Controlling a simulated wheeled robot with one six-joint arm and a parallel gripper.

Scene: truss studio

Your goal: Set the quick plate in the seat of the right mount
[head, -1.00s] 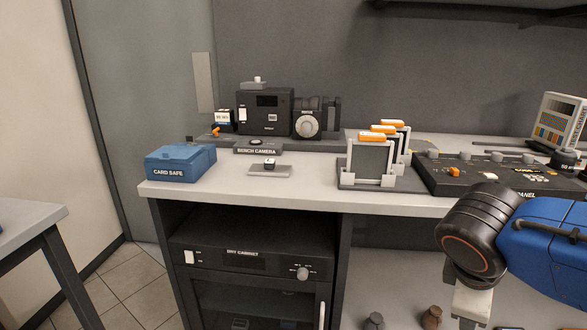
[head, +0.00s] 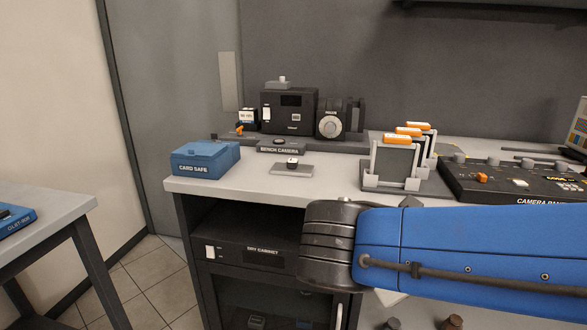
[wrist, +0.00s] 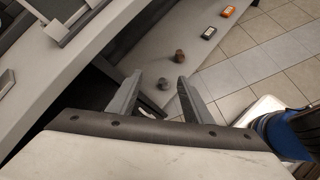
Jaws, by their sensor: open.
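My gripper (wrist: 160,79) is open in the wrist view, with nothing between its two grey fingers. It points down past the counter edge, above a low pale surface. In the head view my arm hides it. I cannot make out a quick plate or a right mount for sure. A small grey plate (head: 291,169) with a dark, white-topped button lies on the counter in front of the bench camera (head: 289,112); I cannot tell what it is. Two small dark knobs, one brownish (wrist: 179,56) and one grey (wrist: 163,84), stand on the low surface.
The blue card safe (head: 206,158) sits at the counter's left end. A rack (head: 392,185) with orange-topped frames and the camera panel (head: 515,180) stand to the right. The dry cabinet (head: 262,262) is below. A side table (head: 45,203) stands at left, with open floor between.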

